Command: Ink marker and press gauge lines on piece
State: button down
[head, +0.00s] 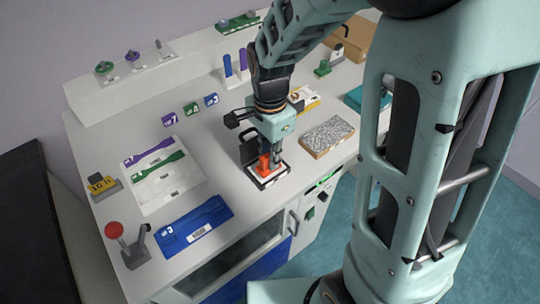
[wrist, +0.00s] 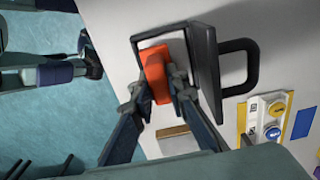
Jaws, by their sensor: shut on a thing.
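My gripper (head: 266,157) is shut on an orange-red marker (head: 264,165), upright over an open black-rimmed ink pad (head: 283,171). In the wrist view the marker (wrist: 155,70) sits between my fingertips (wrist: 155,92), in front of the pad's pale face, with the pad's dark raised lid (wrist: 207,75) to its right. I cannot tell whether the marker's underside touches the pad. A purple dumbbell-shaped piece (head: 150,151) and a green one (head: 158,166) lie on a white tray (head: 185,193). A blue board (head: 196,222) with a dumbbell outline and a label lies in front.
A red-knobbed lever (head: 118,232) stands at the front left, near a yellow display block (head: 103,186). Small numbered blocks (head: 190,108) stand behind. Bare counter lies left of the pad.

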notch_tip(320, 180, up, 7)
jog(key=p, duration=0.5)
jog(key=shift+p, duration=0.3)
